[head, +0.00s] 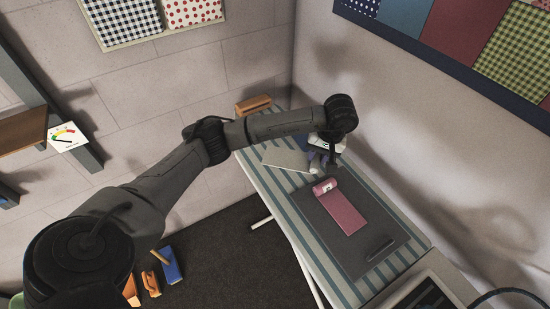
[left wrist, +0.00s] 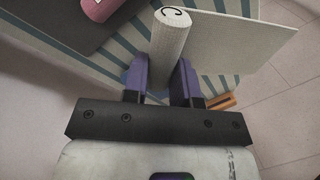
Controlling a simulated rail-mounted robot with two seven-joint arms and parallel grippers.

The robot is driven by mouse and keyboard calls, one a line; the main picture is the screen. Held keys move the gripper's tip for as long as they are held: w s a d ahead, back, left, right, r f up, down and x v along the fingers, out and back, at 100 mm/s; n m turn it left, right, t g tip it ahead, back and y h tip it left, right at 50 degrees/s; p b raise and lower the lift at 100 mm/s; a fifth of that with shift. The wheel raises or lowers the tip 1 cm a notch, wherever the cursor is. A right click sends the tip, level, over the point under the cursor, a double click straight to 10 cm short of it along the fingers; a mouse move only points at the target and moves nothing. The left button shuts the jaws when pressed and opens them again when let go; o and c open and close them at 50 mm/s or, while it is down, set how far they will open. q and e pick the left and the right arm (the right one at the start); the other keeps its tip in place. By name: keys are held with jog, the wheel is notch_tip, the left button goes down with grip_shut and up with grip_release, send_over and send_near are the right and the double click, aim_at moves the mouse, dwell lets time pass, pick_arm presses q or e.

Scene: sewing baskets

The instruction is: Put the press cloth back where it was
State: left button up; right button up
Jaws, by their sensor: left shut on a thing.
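My left gripper (head: 321,160) is over the far end of the striped table. In the left wrist view its purple fingers (left wrist: 161,84) are shut on a cream cloth roll (left wrist: 173,35) with a dark curved mark on its end. A flat cream piece (left wrist: 240,42) extends beside the roll; it also shows in the head view as a pale sheet (head: 286,159). A pink cloth (head: 346,212), partly rolled at its far end, lies on the grey mat (head: 381,233). I cannot tell by looks which cloth is the press cloth. My right gripper is not in view.
The table has a striped cover (head: 283,209). A brown wooden block (head: 253,105) is at its far corner. A dark slim object (head: 380,250) lies on the mat's near part. A pale-framed device (head: 427,292) is at the lower right. Walls stand close behind and right of the table.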

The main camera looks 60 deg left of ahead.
aim_at(291, 151)
pick_arm(q)
jog(key=s+a+f, duration=0.1)
jog(key=a+f, duration=0.1)
jog(key=a, duration=0.1)
jog(key=a+f+p, duration=0.1)
jog(key=a+f, duration=0.1)
jog(key=a, duration=0.1)
jog(key=s+a+f, duration=0.1)
jog(key=a, duration=0.2)
jog(key=shift+s+a+f, duration=0.1)
jog(key=shift+s+f, duration=0.2)
jog(key=shift+f, duration=0.1)
jog(key=shift+f+p, duration=0.55)
jog(key=shift+f, duration=1.5)
jog(key=shift+f, duration=0.15)
jog(key=o, duration=0.6)
